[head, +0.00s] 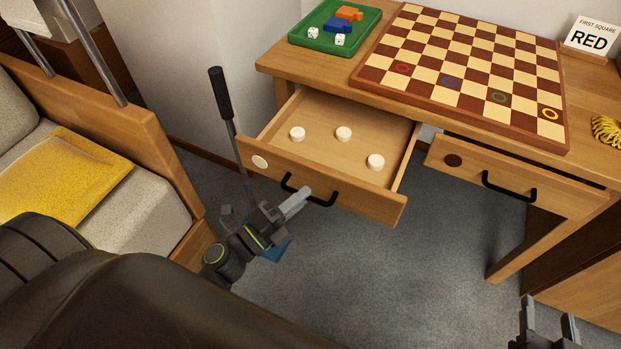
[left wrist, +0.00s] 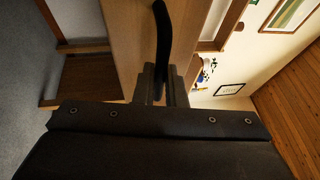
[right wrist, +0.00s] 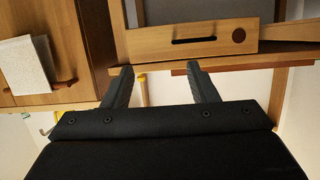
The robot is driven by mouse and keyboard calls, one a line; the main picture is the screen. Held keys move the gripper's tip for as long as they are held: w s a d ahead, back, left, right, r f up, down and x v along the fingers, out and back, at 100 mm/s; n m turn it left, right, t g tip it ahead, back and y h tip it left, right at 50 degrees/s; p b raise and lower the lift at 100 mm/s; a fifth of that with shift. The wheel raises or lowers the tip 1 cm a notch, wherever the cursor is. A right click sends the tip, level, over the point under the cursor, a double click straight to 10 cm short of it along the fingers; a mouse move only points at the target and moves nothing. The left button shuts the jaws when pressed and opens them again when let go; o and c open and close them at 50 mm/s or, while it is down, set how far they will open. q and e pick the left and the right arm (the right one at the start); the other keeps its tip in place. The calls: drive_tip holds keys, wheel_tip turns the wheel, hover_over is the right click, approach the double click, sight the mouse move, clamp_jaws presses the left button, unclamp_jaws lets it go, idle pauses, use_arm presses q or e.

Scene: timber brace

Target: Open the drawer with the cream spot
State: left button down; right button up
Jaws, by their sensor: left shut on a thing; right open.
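The drawer with the cream spot (head: 322,165) stands pulled out from the desk. Its cream spot (head: 259,162) is on the left of its front, and several cream round pieces lie inside. My left gripper (head: 298,197) is shut on its black handle (head: 322,200). In the left wrist view the handle (left wrist: 162,45) runs down between the fingers (left wrist: 158,88). The other drawer (head: 515,178), with a dark brown spot (head: 453,160), is at the right. My right gripper (head: 548,326) is open and empty at the lower right, and its spread fingers show in the right wrist view (right wrist: 160,85).
On the desk (head: 310,78) are a checkered board (head: 460,70) with coloured rings, a green tray (head: 350,42) with dice and blocks, a sign reading RED (head: 590,37) and a yellow coil (head: 607,131). A seat with a yellow cushion (head: 65,178) is at left.

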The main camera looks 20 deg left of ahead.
use_arm(q)
drive_tip(key=s, duration=0.2)
drive_tip(key=shift+s+r, duration=0.1)
drive_tip(key=shift+s, duration=0.3)
use_arm(e)
drive_tip(key=shift+w+f+g, duration=0.15)
drive_tip(key=shift+f+g, duration=0.25)
drive_tip(key=shift+f, duration=0.25)
use_arm(q)
drive_tip(key=c, duration=1.5)
unclamp_jaws()
drive_tip(key=shift+s+a, duration=0.1)
